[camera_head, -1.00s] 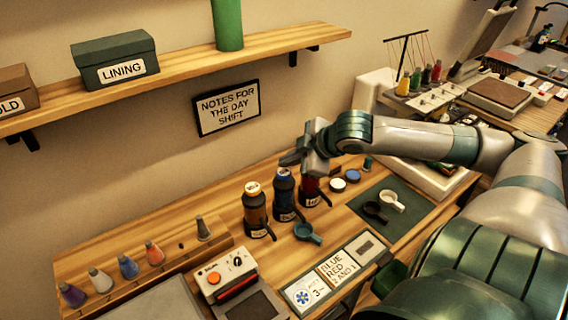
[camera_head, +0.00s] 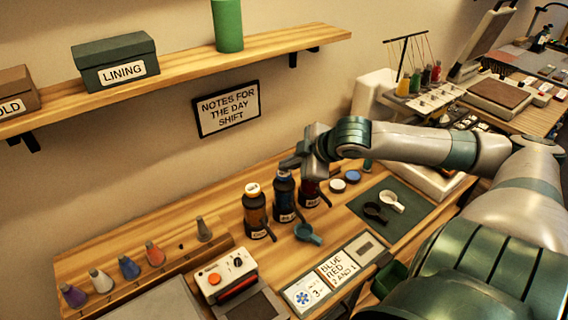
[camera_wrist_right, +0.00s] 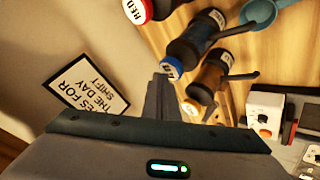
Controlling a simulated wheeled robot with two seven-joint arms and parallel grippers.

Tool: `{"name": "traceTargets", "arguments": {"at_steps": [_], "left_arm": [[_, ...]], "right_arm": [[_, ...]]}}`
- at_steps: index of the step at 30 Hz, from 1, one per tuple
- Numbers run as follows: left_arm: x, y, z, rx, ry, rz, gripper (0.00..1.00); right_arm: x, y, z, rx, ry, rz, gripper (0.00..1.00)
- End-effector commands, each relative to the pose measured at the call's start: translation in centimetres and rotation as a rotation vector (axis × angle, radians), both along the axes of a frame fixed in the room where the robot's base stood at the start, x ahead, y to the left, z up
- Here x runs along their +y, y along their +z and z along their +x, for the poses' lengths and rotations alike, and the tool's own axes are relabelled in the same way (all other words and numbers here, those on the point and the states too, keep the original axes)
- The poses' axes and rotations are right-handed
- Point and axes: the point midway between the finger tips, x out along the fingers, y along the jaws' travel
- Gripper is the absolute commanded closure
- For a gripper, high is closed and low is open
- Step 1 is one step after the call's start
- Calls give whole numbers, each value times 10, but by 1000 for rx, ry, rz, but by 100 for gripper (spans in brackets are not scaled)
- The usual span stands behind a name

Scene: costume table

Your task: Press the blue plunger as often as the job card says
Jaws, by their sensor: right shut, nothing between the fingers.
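The blue bottle (camera_head: 284,202) stands upright on the table between an orange-brown bottle (camera_head: 255,212) and a red bottle (camera_head: 309,190). My right gripper (camera_head: 290,163) is shut and empty, with its fingertips just above the blue bottle's top. In the right wrist view the shut fingers (camera_wrist_right: 160,103) lie beside the blue cap (camera_wrist_right: 172,68); I cannot tell whether they touch it. My left gripper is not in view.
A blue scoop-like cup (camera_head: 307,233) lies in front of the bottles. A control box (camera_head: 226,275) with an orange button stands at the front. A dark mat (camera_head: 408,222) with small cups is to the right. A wall sign (camera_head: 228,108) hangs behind.

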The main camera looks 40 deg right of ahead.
Motion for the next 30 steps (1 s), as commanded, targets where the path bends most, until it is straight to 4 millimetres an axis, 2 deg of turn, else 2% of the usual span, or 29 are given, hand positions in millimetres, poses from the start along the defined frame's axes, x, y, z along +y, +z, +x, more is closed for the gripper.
{"name": "traceTargets", "arguments": {"at_steps": [30], "left_arm": [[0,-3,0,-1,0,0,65]], "right_arm": [[0,-11,0,1,-1,0,100]]}}
